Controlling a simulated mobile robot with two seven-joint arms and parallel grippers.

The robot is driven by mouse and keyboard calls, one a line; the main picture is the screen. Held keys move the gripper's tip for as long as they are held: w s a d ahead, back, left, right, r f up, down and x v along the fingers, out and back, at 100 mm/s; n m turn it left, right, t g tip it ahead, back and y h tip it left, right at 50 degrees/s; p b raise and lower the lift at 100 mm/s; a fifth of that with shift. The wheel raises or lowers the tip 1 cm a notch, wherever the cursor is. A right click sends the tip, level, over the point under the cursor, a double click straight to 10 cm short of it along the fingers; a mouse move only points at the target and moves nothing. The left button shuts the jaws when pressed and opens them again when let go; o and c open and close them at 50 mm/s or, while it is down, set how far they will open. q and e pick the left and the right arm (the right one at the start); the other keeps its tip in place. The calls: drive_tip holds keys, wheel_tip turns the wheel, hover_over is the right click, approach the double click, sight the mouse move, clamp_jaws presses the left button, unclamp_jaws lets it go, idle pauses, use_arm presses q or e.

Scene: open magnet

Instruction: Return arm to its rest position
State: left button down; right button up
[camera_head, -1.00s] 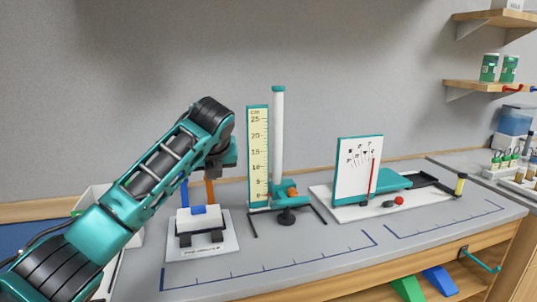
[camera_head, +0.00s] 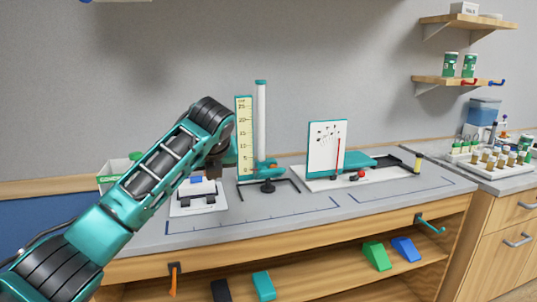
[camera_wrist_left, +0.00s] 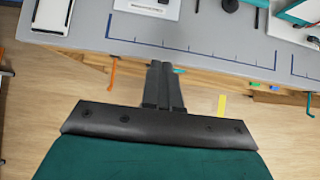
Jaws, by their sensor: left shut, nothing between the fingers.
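My left arm comes in from the left in the head view, bent at a raised elbow, and covers part of the bench's left end. Its gripper is hidden behind the arm there. In the left wrist view my left gripper (camera_wrist_left: 164,75) is shut and empty, with its fingers side by side. It points toward the front edge of the grey bench (camera_wrist_left: 190,50), and floor shows below. My right arm and gripper are not in view.
A shelf below holds green (camera_head: 376,255) and blue blocks (camera_head: 405,249). Hooks (camera_head: 430,224) stick out from the front edge.

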use_arm(q)
drive_tip(key=s+d+f+n+h, duration=0.1)
drive_tip(key=s+f+n+h, duration=0.2)
drive_tip(key=f, duration=0.6)
drive_tip(key=s+d+f+n, duration=0.1)
drive_tip(key=s+f+n, duration=0.2)
drive_tip(key=f+n, duration=0.35)
drive_tip(key=s+d+f+n+h, duration=0.1)
drive_tip(key=s+f+n+h, duration=0.2)
drive_tip(key=f, duration=0.8)
drive_tip(key=s+a+f+n+t, duration=0.1)
drive_tip(key=s+a+f+n, duration=0.1)
drive_tip(key=s+n, duration=0.4)
drive_tip(key=s+a+f+n+t+y, duration=0.1)
drive_tip(key=s+a+f+n, duration=0.2)
drive_tip(key=s, duration=0.8)
drive_tip(key=s+a+f+n+t, duration=0.1)
drive_tip(key=s+a+f+n, duration=0.2)
drive_tip(key=s+f+n, duration=0.2)
drive_tip(key=s+n, duration=0.3)
drive_tip(key=s, duration=0.1)
drive_tip(key=shift+s+n+y, duration=0.25)
drive_tip(key=shift+n+y, duration=0.05)
drive_tip(key=shift+n, duration=0.05)
